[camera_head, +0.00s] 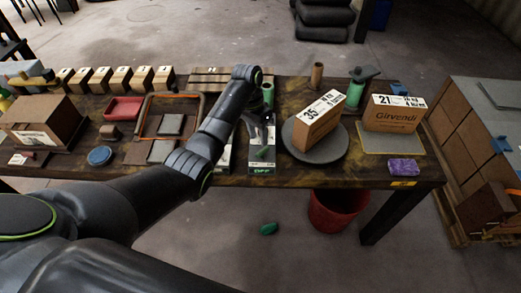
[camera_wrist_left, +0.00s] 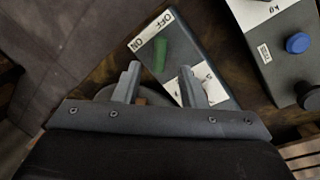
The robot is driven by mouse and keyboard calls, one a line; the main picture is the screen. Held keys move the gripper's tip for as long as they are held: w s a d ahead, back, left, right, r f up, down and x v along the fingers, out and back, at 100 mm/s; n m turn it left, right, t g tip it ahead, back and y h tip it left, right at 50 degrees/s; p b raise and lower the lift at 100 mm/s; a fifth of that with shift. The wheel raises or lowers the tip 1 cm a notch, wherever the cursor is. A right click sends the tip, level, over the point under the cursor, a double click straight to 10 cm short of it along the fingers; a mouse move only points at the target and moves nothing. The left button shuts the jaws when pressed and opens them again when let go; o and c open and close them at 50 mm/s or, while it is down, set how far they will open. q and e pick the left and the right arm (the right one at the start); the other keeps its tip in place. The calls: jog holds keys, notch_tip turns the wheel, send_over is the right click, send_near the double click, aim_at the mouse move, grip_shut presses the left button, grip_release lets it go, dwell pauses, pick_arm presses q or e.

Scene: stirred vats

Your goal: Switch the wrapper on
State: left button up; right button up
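The wrapper's grey turntable (camera_head: 339,153) carries a brown carton marked 35 (camera_head: 318,121). A switch box (camera_head: 262,158) stands to its left at the table's front edge. In the left wrist view the switch box (camera_wrist_left: 208,66) has a white plate with ON and OFF and a green lever (camera_wrist_left: 160,54); which side the lever is set to I cannot tell. My left gripper (camera_head: 259,127) points down over the box. In the left wrist view its two fingers (camera_wrist_left: 160,84) are apart with nothing between them, close to the lever. My right gripper is not in view.
Another box with a blue button (camera_wrist_left: 298,43) is beside the switch box. A carton marked 21 (camera_head: 396,115) rests right of the turntable, near a purple sponge (camera_head: 404,167). A wooden tray (camera_head: 150,118) is on the left. A red bin (camera_head: 336,209) stands under the table.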

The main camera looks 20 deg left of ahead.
aim_at(261, 151)
pick_arm(q)
jog(key=f, duration=0.4)
jog(key=d+f, duration=0.1)
jog(key=f, duration=0.1)
jog(key=shift+s+f, duration=0.15)
jog(key=shift+s, duration=0.2)
jog(key=shift+c, duration=0.2)
grip_shut()
